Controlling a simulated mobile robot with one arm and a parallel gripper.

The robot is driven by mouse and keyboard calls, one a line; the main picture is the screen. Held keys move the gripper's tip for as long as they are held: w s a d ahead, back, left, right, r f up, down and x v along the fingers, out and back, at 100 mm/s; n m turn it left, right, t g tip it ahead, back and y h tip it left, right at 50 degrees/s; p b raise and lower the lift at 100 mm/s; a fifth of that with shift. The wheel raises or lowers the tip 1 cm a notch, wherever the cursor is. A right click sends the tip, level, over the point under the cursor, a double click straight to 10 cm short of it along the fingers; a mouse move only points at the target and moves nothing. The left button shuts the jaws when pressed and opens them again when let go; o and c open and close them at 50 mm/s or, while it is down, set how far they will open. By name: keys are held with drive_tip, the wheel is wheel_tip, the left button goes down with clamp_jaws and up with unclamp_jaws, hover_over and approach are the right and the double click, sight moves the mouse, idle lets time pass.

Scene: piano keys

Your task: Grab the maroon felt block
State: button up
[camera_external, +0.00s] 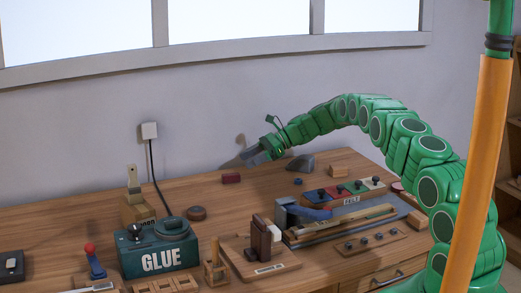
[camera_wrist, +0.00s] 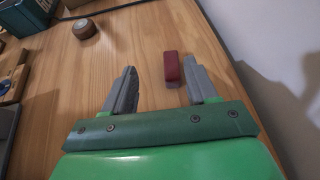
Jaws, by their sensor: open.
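The maroon felt block (camera_external: 231,178) is a small dark red box lying on the wooden table near its back edge. It also shows in the wrist view (camera_wrist: 172,66), close to the right finger and between the two fingers in the picture. My gripper (camera_external: 252,157) is open and empty, above the table just up and to the right of the block. In the wrist view its grey fingers (camera_wrist: 160,68) are spread, and no contact with the block can be made out. The block's far side is hidden.
A round brown item (camera_external: 196,213) sits left of the block, and a green glue box (camera_external: 160,258) stands nearer the front. A grey rounded object (camera_external: 300,164) and a felt tray (camera_external: 344,193) lie to the right. The wall (camera_wrist: 270,50) is close behind. Table around the block is clear.

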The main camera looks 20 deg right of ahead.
sight(233, 175)
drive_tip(key=shift+w+d+f+m, duration=0.2)
drive_tip(key=shift+w+f, duration=0.2)
drive_tip(key=shift+f, duration=0.25)
drive_tip(key=shift+w+d+f+m, duration=0.1)
drive_tip(key=shift+w+f+m, duration=0.2)
drive_tip(key=shift+f, duration=0.35)
drive_tip(key=shift+y, duration=0.3)
drive_tip(key=shift+f+x, duration=0.15)
drive_tip(key=shift+x, duration=1.8)
drive_tip(key=shift+f+x, duration=0.1)
drive_tip(key=shift+x, duration=1.85)
drive_tip(key=shift+d, duration=0.15)
drive_tip(key=shift+c, duration=0.3)
drive_tip(key=c, duration=1)
